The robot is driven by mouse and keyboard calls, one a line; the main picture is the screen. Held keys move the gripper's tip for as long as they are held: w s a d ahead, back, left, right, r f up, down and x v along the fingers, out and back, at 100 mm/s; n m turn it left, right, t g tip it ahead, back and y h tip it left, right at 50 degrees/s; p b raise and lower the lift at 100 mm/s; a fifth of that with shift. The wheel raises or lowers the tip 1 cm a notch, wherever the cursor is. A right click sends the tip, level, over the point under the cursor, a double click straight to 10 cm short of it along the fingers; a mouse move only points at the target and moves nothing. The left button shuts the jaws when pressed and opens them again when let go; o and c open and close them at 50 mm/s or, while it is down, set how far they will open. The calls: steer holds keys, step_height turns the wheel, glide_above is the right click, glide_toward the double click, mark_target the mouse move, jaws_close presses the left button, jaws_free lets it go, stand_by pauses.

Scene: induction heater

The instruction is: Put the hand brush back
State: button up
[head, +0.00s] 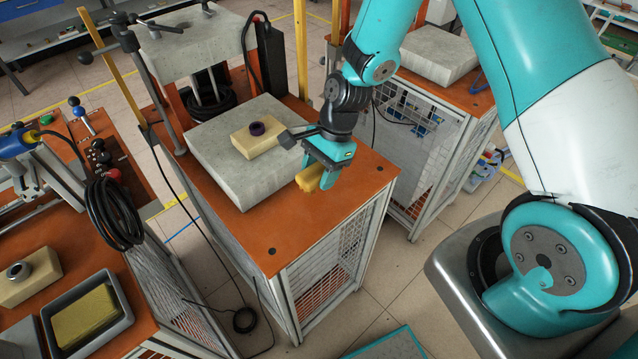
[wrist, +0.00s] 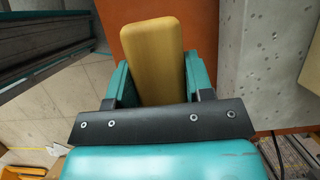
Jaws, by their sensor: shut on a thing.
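My gripper (head: 322,174) is shut on the hand brush (head: 309,178), a yellow-tan block whose long body shows between the teal fingers in the wrist view (wrist: 153,60). The brush is over the front part of the orange bench top (head: 285,250), beside the grey slab. Whether it touches the bench top I cannot tell. Its bristles are hidden.
Lower left, a grey tray (head: 130,318) holds a yellow sponge-like block (head: 85,316). Black cables (head: 112,215) hang nearby. The bench's front right corner is clear.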

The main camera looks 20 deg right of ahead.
mark_target(319, 196)
steer(key=shift+f, duration=2.45)
steer(key=shift+f, duration=0.1)
steer(key=o, duration=0.9)
steer(key=b+v, duration=0.1)
steer(key=v, duration=1)
steer(key=shift+r+b, duration=0.3)
steer(key=shift+r, duration=0.1)
steer(key=s+a+r+n, duration=0.3)
steer(key=r+n, duration=0.1)
steer(key=r, duration=0.1)
steer(key=s+a+r+n, duration=0.2)
steer(key=s+r+n, duration=0.15)
steer(key=r, duration=0.25)
steer(key=s+a+r+n, duration=0.1)
steer(key=s+r+n, duration=0.3)
steer(key=s+n, duration=0.2)
steer(key=s+a+r+n+t, duration=0.1)
steer(key=s+a+r+n, duration=0.1)
steer(key=s+n, duration=0.5)
steer(key=shift+s+a+r+n, duration=0.2)
steer(key=shift+r+n, duration=0.35)
steer(key=shift+r, duration=0.35)
